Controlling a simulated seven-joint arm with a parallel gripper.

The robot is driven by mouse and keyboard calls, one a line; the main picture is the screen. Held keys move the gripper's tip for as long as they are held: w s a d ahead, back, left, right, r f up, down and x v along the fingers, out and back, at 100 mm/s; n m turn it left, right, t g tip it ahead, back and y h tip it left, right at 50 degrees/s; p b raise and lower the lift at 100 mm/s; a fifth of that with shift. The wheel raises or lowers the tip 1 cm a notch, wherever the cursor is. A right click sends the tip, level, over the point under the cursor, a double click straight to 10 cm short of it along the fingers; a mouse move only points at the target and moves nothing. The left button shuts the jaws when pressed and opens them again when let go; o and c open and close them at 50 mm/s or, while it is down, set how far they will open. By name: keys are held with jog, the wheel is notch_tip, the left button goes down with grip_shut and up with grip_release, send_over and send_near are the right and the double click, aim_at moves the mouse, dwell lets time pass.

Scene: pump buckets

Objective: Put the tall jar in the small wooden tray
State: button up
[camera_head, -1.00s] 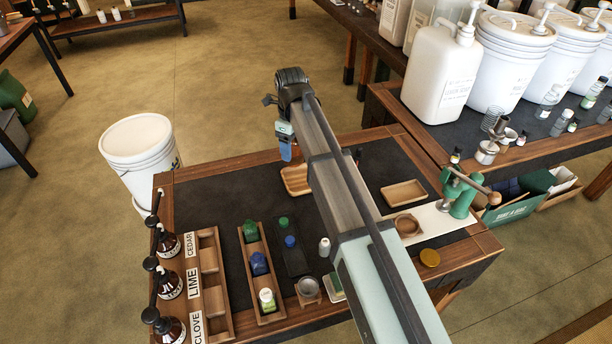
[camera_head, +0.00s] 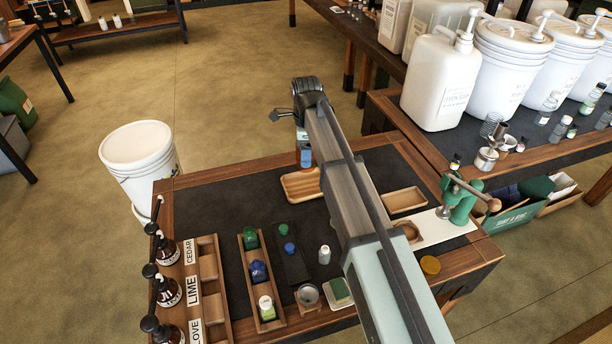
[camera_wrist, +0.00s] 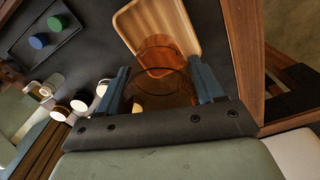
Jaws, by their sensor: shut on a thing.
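The tall jar (camera_wrist: 160,60) is see-through amber glass. In the wrist view it sits between the two blue fingers of my gripper (camera_wrist: 160,88), which is shut on it. The small wooden tray (camera_wrist: 127,22) lies just beyond, and the jar overlaps its near part in that view. I cannot tell whether the jar touches the tray. In the head view my gripper (camera_head: 305,158) is at the back of the table, just above the tray (camera_head: 288,188); the jar is mostly hidden by the fingers there.
Another shallow wooden tray (camera_head: 404,199) lies right of my arm, near a green press (camera_head: 462,200). A dark tray (camera_head: 291,262) holds green and blue caps. A wooden rack (camera_head: 262,290) of bottles and a small white bottle (camera_head: 324,254) stand nearer the front. The dark mat's back left is clear.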

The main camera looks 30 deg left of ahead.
jog(key=shift+f, duration=4.15)
jog(key=shift+f, duration=0.15)
jog(key=o, duration=1.2)
notch_tip(320, 180, up, 12)
jog(key=shift+r, duration=0.15)
